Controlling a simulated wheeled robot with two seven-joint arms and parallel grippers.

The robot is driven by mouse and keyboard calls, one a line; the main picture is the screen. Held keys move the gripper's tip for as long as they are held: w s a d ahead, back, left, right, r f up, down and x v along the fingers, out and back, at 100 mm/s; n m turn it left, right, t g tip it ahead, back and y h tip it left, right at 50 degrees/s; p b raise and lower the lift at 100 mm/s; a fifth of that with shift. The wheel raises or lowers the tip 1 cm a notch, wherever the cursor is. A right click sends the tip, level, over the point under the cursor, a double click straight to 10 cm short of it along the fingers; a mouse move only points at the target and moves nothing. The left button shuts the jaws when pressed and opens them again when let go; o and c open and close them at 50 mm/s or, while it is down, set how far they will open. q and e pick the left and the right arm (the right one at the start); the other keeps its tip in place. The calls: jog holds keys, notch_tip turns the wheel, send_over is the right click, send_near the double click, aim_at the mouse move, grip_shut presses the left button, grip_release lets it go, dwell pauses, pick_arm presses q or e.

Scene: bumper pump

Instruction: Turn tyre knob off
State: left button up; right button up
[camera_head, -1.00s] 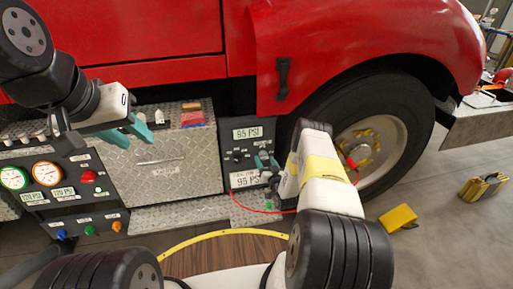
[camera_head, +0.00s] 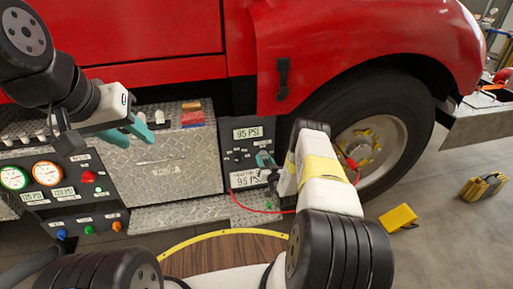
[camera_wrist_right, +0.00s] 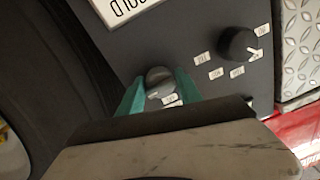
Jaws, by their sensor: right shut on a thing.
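A dark panel (camera_head: 233,157) with two PSI displays stands between the metal step box and the truck's front wheel. In the right wrist view the panel carries two round black knobs. My right gripper (camera_wrist_right: 159,88) has its teal fingers on either side of the nearer knob (camera_wrist_right: 158,75) and is shut on it. The other knob (camera_wrist_right: 237,42) is free, with small labels around it. In the head view my right gripper (camera_head: 264,162) is at the panel's right side, partly hidden by its own wrist. My left gripper (camera_head: 131,135) is open and empty in front of the step box.
A gauge panel (camera_head: 75,190) with buttons stands at the left. The truck tyre (camera_head: 405,100) is close to the right of my right arm. A red hose (camera_head: 245,208) loops below the panel. A yellow chock (camera_head: 398,217) lies on the floor.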

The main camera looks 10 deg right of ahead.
jog(key=n, duration=0.4)
jog(key=shift+d+r, duration=0.1)
jog(key=shift+d, duration=0.2)
jog(key=n, duration=0.4)
jog(key=shift+w+r+n+h, duration=0.1)
jog(key=shift+n+h, duration=0.2)
jog(key=n, duration=0.5)
jog(key=shift+d+r+g, duration=0.15)
jog(key=shift+g, duration=0.15)
jog(key=shift+r+n+h, duration=0.15)
jog(key=shift+n+h, duration=0.15)
jog(key=shift+n, duration=1.2)
jog(key=shift+w, duration=0.1)
jog(key=o, duration=1.3)
